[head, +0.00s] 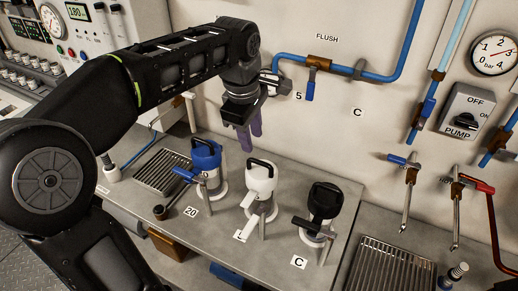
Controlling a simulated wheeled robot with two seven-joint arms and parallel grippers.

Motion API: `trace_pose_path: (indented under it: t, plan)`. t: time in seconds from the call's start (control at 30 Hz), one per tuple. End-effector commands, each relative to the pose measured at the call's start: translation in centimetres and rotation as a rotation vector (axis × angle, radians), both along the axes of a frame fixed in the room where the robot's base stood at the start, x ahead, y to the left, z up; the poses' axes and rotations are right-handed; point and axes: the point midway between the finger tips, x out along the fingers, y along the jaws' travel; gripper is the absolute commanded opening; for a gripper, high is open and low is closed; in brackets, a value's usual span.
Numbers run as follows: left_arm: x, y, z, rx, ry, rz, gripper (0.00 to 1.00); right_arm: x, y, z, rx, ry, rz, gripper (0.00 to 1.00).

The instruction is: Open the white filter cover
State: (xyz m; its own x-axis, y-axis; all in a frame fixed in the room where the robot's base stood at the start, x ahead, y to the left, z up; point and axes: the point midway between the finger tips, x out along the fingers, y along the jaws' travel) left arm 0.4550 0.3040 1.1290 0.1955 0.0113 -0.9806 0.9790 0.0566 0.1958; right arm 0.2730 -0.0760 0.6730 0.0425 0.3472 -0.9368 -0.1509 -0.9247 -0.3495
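The white filter (261,179) stands upright on the grey counter, between a blue-topped filter and a black-topped filter. Its white cover has a dark handle across the top and looks closed. My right gripper is out of view.
The blue filter (206,157) and black filter (324,202) stand close on either side. Blue pipes with a valve (310,88) run along the wall behind. Drain grates lie left and right. Small taps (408,190) and a pump switch (466,114) are at the right.

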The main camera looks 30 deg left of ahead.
Motion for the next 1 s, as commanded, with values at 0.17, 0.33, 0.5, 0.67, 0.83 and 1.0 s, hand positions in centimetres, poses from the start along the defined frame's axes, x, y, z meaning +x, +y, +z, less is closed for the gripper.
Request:
trace_pose_path:
  t: [0.17,0.33,0.5,0.67,0.83,1.0]
  plan:
    - [0.0,0.0,-0.1,0.0,0.001,0.0,0.33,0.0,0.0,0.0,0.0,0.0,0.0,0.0]
    - [0.2,0.0,-1.3,0.0,0.002,0.0,0.33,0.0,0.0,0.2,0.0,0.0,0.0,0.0]
    - [0.7,0.0,-3.7,-0.001,0.005,-0.002,0.33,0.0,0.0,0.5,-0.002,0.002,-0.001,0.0]
    - [1.2,0.1,-6.1,-0.001,0.003,0.0,0.33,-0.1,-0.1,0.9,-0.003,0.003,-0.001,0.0]
    - [1.5,0.1,-7.5,-0.001,0.001,-0.001,0.33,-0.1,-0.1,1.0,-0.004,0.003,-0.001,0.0]
    - [1.5,0.1,-7.7,-0.001,-0.001,-0.001,0.33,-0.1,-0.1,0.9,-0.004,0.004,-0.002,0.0]
